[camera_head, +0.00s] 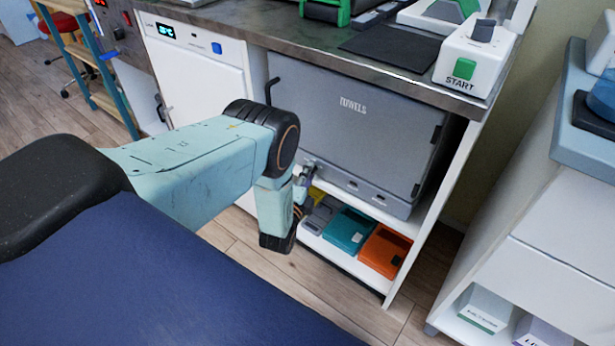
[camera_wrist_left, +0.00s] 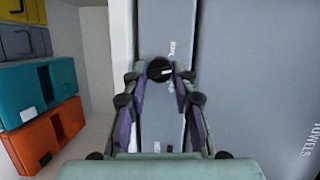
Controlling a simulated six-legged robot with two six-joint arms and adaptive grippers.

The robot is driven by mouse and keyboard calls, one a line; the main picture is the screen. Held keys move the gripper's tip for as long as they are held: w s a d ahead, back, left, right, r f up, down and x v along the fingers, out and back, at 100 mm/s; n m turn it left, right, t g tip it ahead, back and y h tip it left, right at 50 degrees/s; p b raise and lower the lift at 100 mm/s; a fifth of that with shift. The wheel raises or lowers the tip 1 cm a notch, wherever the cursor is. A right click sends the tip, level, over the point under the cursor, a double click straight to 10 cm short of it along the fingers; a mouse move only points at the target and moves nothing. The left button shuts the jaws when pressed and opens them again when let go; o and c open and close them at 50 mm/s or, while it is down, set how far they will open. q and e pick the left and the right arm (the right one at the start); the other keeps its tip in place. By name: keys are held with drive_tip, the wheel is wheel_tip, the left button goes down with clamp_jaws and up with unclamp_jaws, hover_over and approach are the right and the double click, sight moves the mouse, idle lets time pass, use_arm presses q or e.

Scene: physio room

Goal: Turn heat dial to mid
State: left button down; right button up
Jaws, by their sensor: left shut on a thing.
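The grey towel cabinet (camera_head: 350,125), lettered TOWELS, sits under the counter with a control strip along its lower edge. In the left wrist view the black round heat dial (camera_wrist_left: 160,68) with a pale mark sits on the grey control strip (camera_wrist_left: 165,115). My left gripper (camera_head: 306,175) is at the left part of this strip. In the wrist view its two fingers (camera_wrist_left: 160,76) lie on either side of the dial, shut on it. The small lettering beside the dial is too blurred to read. The dial is mostly hidden in the head view. My right gripper is out of view.
Teal (camera_head: 348,230) and orange (camera_head: 385,250) boxes stand on the shelf below the cabinet. A white box with a green START button (camera_head: 464,68) stands on the counter above. A white cabinet (camera_head: 205,75) is to the left, a white shelf unit (camera_head: 545,230) to the right.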

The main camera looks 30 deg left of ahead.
use_arm(q)
drive_tip(key=shift+a+f+m+t+b, duration=0.1)
drive_tip(key=shift+m+t+b, duration=0.3)
drive_tip(key=shift+m, duration=0.7)
drive_tip(key=c, duration=1.1)
unclamp_jaws()
